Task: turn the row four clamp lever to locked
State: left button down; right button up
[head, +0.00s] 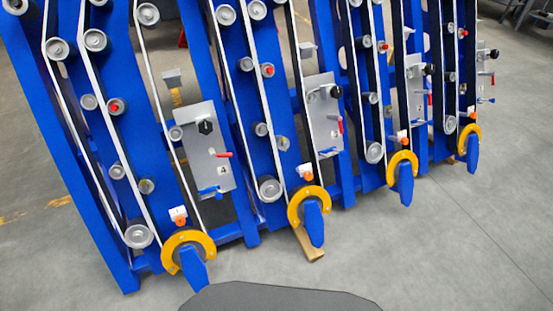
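The nearest grey plate (198,158), at left of centre in the head view, seems to bear a "4". It carries a black knob (206,127), a red-handled lever (222,154) pointing right and a blue lever (210,190) lying roughly level near the lower edge. Which of these is the row four clamp lever, and whether it is locked, I cannot tell. Neither of my grippers shows in this view.
Blue upright beams with pulleys and pale belts fill the upper picture. More grey plates, such as one in the middle (323,115), repeat rightward. Yellow rings (188,249) with blue pointed parts (313,222) jut out low in front. Grey floor (440,255) lies clear in front.

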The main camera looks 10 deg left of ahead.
aim_at(223, 155)
jog(key=z, duration=0.85)
jog(key=i, duration=0.95)
jog(key=u, duration=0.55)
